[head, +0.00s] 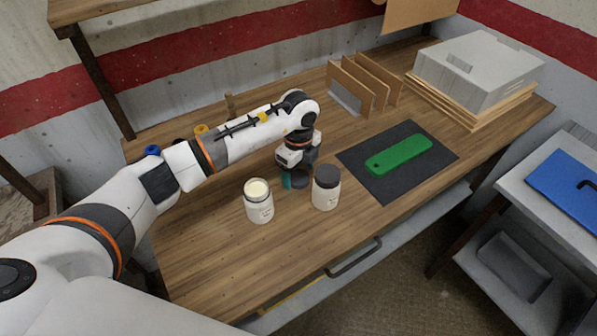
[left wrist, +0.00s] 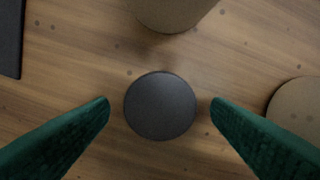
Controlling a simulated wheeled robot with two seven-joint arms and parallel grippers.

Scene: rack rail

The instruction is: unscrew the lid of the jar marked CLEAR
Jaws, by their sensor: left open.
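An open jar (head: 259,205) with a pale label and cream contents stands upright on the workbench, with no lid on it. The lettering on both is too small to read. A loose dark round lid (head: 300,179) lies on the wood behind and between the jars. My left gripper (head: 294,181) points down over this lid and is open. In the left wrist view the lid (left wrist: 160,105) sits between the two green fingers, with gaps on both sides. My right gripper is out of view.
A dark mat (head: 384,190) with a green bar (head: 398,155) lies to the right. A wooden divider rack (head: 365,85) and a grey box (head: 480,70) stand behind. In the left wrist view, jar bodies show at the top (left wrist: 172,12) and right edge (left wrist: 300,105). The front left wood is clear.

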